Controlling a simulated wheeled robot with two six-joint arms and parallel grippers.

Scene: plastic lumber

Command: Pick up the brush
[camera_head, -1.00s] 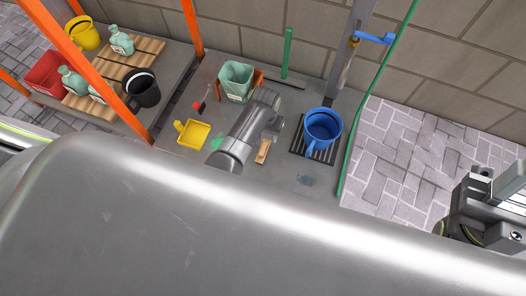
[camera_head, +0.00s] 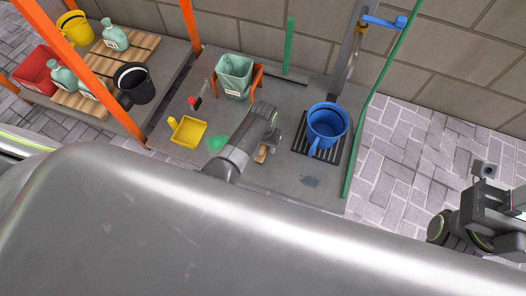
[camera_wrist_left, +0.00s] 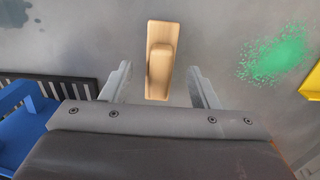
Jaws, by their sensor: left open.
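The wooden brush (camera_head: 262,155) lies on the grey floor slab, partly covered by my left arm in the head view. In the left wrist view the brush (camera_wrist_left: 160,48) is a pale wooden block with a raised grip, and no bristles show. My left gripper (camera_head: 274,146) is above it. The left wrist view shows its two fingers open, one on each side of the brush's near end, with gaps on both sides. My right gripper (camera_head: 488,196) is at the right edge, far from the brush, and its jaws are unclear.
A blue bucket (camera_head: 326,124) stands on a dark grate (camera_head: 300,143) right of the brush. A yellow dustpan (camera_head: 189,132), a green stain (camera_head: 216,142) and a pale green bucket (camera_head: 234,73) are to the left and behind.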

